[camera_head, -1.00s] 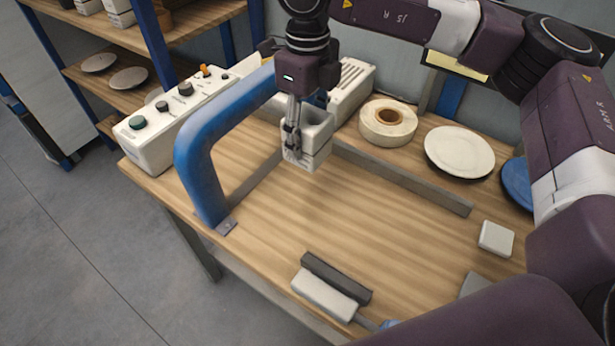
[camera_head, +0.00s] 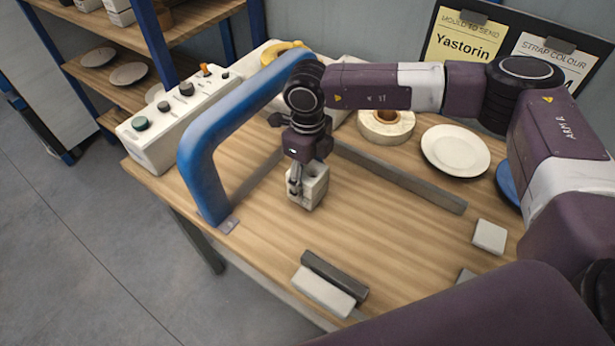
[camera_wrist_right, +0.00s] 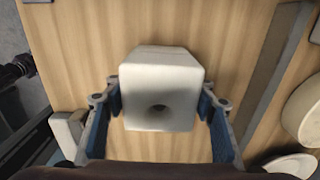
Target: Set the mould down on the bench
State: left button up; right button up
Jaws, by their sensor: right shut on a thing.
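The mould is a white block with a round hole in its top. It shows in the head view (camera_head: 314,188) and in the right wrist view (camera_wrist_right: 161,92). My right gripper (camera_head: 297,183) points down with its fingers on either side of the mould and is shut on it. The mould is upright, at or just above the wooden bench (camera_head: 390,235); I cannot tell whether its base touches. My left gripper is not in view.
A blue arch (camera_head: 192,165) stands left of the mould, near a control box (camera_head: 160,135). A tape roll (camera_head: 386,127), a white plate (camera_head: 455,150) and a grey rail (camera_head: 400,180) lie behind and right. Grey and dark bars (camera_head: 323,291) lie in front. The bench middle is clear.

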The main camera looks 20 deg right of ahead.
jog(key=shift+f, duration=0.1)
jog(key=o, duration=1.3)
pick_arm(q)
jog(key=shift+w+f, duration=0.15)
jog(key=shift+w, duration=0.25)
pick_arm(e)
jog(key=o, duration=0.4)
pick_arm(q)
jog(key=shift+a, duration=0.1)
